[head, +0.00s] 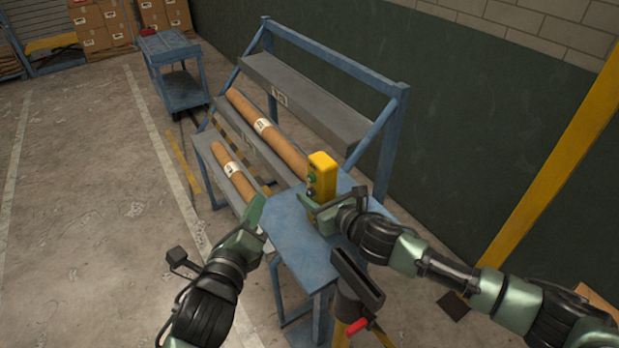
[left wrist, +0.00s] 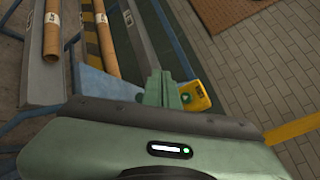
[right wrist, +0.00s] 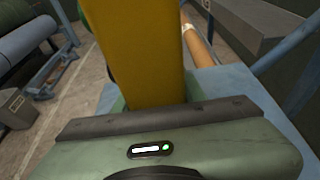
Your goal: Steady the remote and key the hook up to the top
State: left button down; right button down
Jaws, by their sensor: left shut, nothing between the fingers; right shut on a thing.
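The yellow remote (head: 321,178) stands upright on the blue table at the end of the rack, with a green button on its face. My right gripper (head: 314,206) is shut on its lower part; the remote fills the middle of the right wrist view (right wrist: 137,55). My left gripper (head: 257,212) is shut and empty, left of the remote and apart from it. In the left wrist view the remote (left wrist: 193,97) shows just right of the left fingertips (left wrist: 162,88). I cannot make out the hook in any view.
The blue rack (head: 390,140) holds two brown rolls, an upper one (head: 285,149) and a lower one (head: 226,165), on grey shelves. A blue cart (head: 180,88) stands at the back left. A red-handled stand (head: 357,327) is close in front. The floor at left is clear.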

aim_at(311, 178)
pick_arm(q)
jog(key=w+d, duration=0.5)
jog(key=d, duration=0.2)
dwell(0.3)
jog(key=shift+w+d, duration=0.15)
jog(key=shift+w, duration=0.05)
dwell(1.8)
jog(key=shift+w+d, duration=0.15)
jog(key=shift+d, duration=0.1)
